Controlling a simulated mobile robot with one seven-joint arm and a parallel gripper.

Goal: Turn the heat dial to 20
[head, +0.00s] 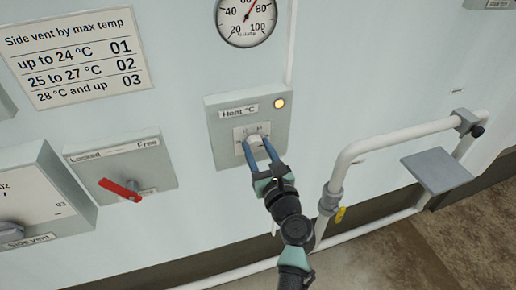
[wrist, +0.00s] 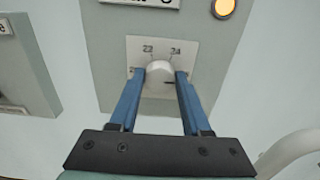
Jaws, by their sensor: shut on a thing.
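The heat dial (head: 254,141) is a small white knob on a grey panel labelled "Heat °C" (head: 238,112). In the wrist view the dial (wrist: 159,74) sits in front of a white scale plate (wrist: 187,47), with marks that look like 22 and 24 above it. A dark pointer line shows on the right side of the knob. My gripper (head: 259,150) is shut on the dial, with one blue finger on each side; it also shows in the wrist view (wrist: 160,82). The fingers and knob hide the rest of the scale.
An amber lamp (head: 279,103) glows on the panel. A box with a red lever (head: 120,189) and a side vent box (head: 38,205) stand left. A white pipe (head: 400,137) and grey plate (head: 436,171) stick out at right. A round gauge (head: 247,18) is above.

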